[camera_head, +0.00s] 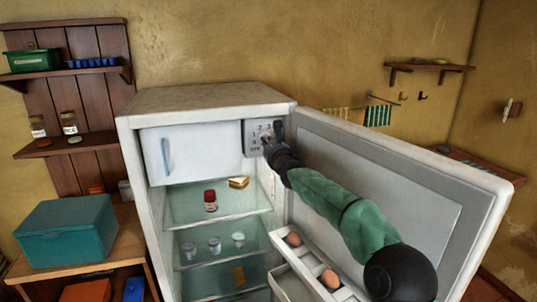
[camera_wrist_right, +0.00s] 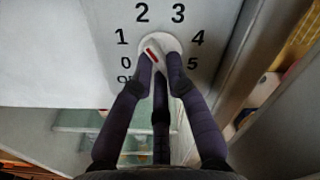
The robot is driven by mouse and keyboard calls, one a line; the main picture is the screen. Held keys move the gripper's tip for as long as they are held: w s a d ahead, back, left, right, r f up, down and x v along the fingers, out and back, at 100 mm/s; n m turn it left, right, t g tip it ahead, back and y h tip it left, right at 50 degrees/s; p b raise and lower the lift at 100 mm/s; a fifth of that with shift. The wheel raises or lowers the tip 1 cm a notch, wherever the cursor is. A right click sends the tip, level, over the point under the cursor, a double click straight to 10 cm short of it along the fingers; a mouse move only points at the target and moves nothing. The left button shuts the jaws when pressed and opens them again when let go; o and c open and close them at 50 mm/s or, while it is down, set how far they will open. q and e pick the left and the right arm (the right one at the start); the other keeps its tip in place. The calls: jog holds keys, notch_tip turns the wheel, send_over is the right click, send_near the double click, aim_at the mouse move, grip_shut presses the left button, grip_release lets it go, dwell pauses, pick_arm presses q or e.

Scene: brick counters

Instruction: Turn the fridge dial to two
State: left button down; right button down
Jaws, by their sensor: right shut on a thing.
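The white fridge dial (camera_wrist_right: 151,52) sits on a light panel with black marks from OFF and 0 up to 5 around it. Its red mark slants to the upper left, closest to the 1; the exact setting is hard to tell. My right gripper (camera_wrist_right: 161,68) is shut on the dial, its dark fingers around the knob and hiding its lower part. In the head view, the dial panel (camera_head: 252,130) is at the top right inside the open fridge (camera_head: 205,100), and my right gripper (camera_head: 268,140) reaches it from the right. My left gripper is not in view.
The fridge door (camera_head: 400,165) stands open on the right, with eggs (camera_head: 330,278) in its rack, below my right arm. A freezer flap (camera_head: 195,150) is left of the dial. A jar (camera_head: 210,200) and cups stand on fridge shelves. A teal box (camera_head: 65,235) stands at left.

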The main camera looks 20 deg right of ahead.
jog(key=shift+a+f+m+b, duration=0.1)
jog(key=shift+f+m+b, duration=0.05)
jog(key=shift+m+b, duration=0.65)
jog(key=shift+m, duration=0.3)
jog(key=c, duration=1.2)
grip_release()
jog(key=shift+s+d, duration=0.15)
jog(key=shift+s, duration=2.85)
jog(key=shift+s+d, duration=0.1)
jog(key=shift+s, duration=2.9)
